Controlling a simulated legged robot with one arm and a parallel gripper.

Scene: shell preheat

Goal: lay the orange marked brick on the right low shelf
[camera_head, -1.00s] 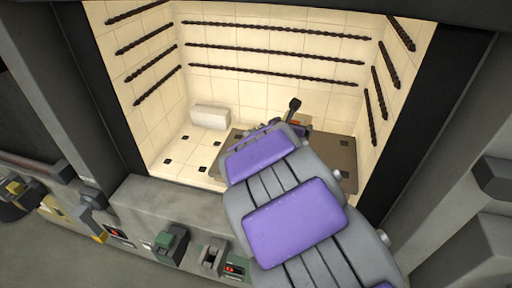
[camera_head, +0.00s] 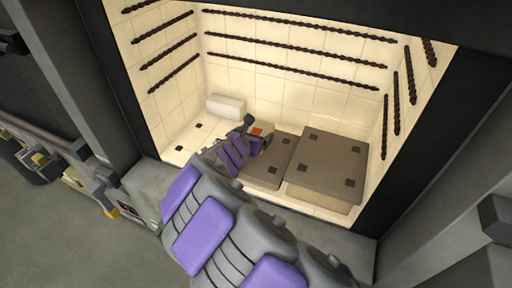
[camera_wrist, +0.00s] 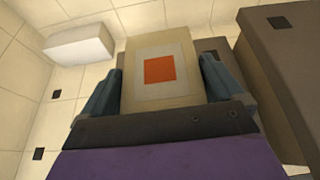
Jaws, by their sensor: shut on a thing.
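The orange marked brick (camera_head: 262,130) is pale with an orange square on one face. It also shows in the wrist view (camera_wrist: 160,70), square face towards the camera. My gripper (camera_wrist: 160,88) is shut on it, one finger on each side. In the head view my gripper (camera_head: 257,136) holds it inside the chamber, near the back edge of a low brown slab (camera_head: 267,173). A second brown slab (camera_head: 326,160) stands higher, to the right, on a pale support. My arm hides part of the low slab. I cannot tell any gap beneath the brick.
A white block (camera_head: 226,105) lies at the back left of the chamber floor. Dark twisted rods (camera_head: 290,70) line the back and side walls. The dark chamber frame (camera_head: 425,150) bounds the opening on the right. The higher slab's top is bare apart from dark squares.

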